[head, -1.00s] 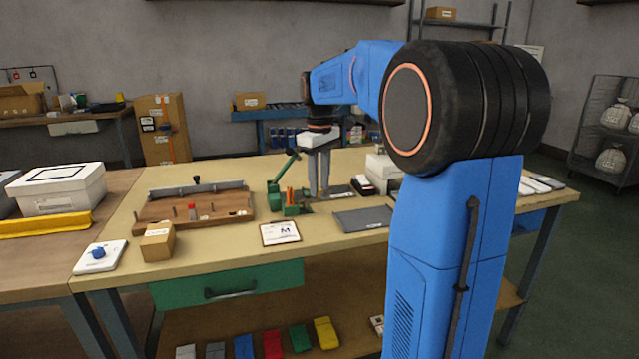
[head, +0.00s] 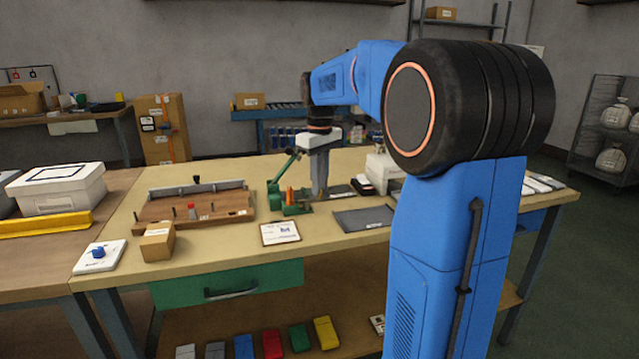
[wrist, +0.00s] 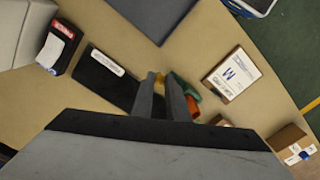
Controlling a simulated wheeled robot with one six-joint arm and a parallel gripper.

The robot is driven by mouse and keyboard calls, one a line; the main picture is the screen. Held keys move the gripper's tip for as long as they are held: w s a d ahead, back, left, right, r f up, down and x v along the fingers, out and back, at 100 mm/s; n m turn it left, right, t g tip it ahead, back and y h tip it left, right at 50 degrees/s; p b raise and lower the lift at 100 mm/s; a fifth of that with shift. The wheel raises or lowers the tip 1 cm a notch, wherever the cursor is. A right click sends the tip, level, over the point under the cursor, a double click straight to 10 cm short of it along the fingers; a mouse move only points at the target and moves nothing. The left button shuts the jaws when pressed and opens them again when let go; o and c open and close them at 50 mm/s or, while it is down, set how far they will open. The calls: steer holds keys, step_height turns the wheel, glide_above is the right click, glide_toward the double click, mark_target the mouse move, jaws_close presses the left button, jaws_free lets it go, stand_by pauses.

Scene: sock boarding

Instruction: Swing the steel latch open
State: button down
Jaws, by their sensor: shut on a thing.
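My gripper (head: 319,192) points down just right of the green lever device (head: 290,208) on the table, its fingers close together. In the wrist view the fingertips (wrist: 163,82) are closed around a small part, with a yellowish bit showing between them. From its place at the device I take this part to be the steel latch, but the fingers hide most of it. The device's green body (wrist: 182,86) and orange piece (wrist: 193,106) show just right of the fingers. The green lever in the head view leans up and to the right.
A wooden board with pegs (head: 205,207) lies left of the device. A framed "M" card (head: 281,233) and a dark grey mat (head: 362,218) lie in front. A small cardboard box (head: 157,243) and a white box (head: 383,173) stand on the table.

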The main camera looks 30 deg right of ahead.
steer(key=m, duration=0.2)
steer(key=s+a+m, duration=0.1)
steer(key=m, duration=0.2)
steer(key=shift+s+a, duration=0.1)
steer(key=shift+s, duration=0.1)
steer(key=m, duration=0.2)
steer(key=a+m, duration=0.1)
steer(key=m, duration=0.2)
steer(key=shift+s+a+m, duration=0.3)
steer(key=shift+s, duration=0.05)
steer(key=c, duration=1.7)
jaws_free()
steer(key=shift+c, duration=0.2)
step_height(320, 180, up, 17)
steer(key=shift+r, duration=0.2)
